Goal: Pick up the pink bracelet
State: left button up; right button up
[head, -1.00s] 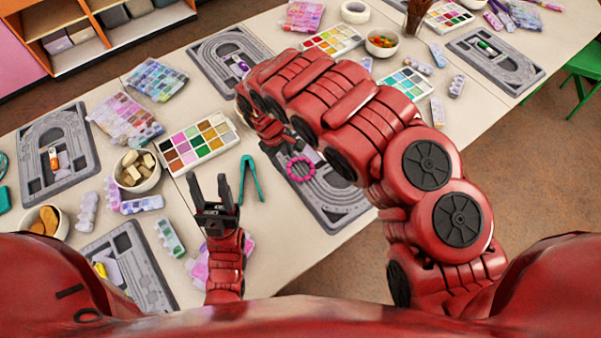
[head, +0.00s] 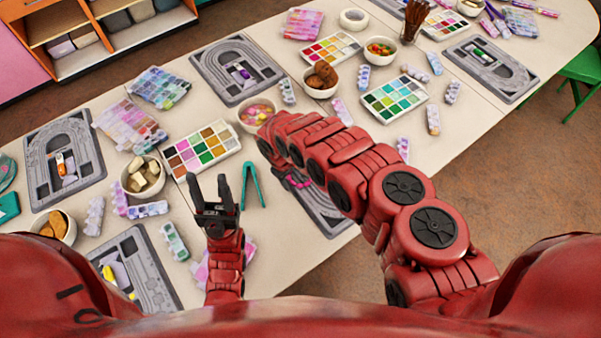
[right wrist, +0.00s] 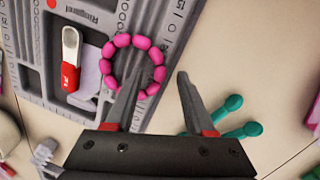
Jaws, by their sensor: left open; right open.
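The pink bracelet (right wrist: 122,40), a ring of round pink beads, lies on a grey bead board (right wrist: 35,75) in the right wrist view. My right gripper (right wrist: 159,76) is open over the board's edge. One finger overlaps the inside of the ring and the other is outside it, on the right; whether they touch the beads is unclear. In the head view, my right arm covers much of the bracelet (head: 297,182) and hides the right fingertips. My left gripper (head: 208,182) is open, empty and pointing up, away from the bracelet.
Teal tweezers (head: 252,182) lie left of the bracelet's board, close to the right gripper in the wrist view. A paint palette (head: 201,149) and a bowl of pink beads (head: 257,111) stand beyond. A red-and-white tool (right wrist: 70,60) lies on the board.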

jog(key=shift+f, duration=0.2)
grip_shut()
jog(key=shift+r, duration=0.15)
dwell(0.4)
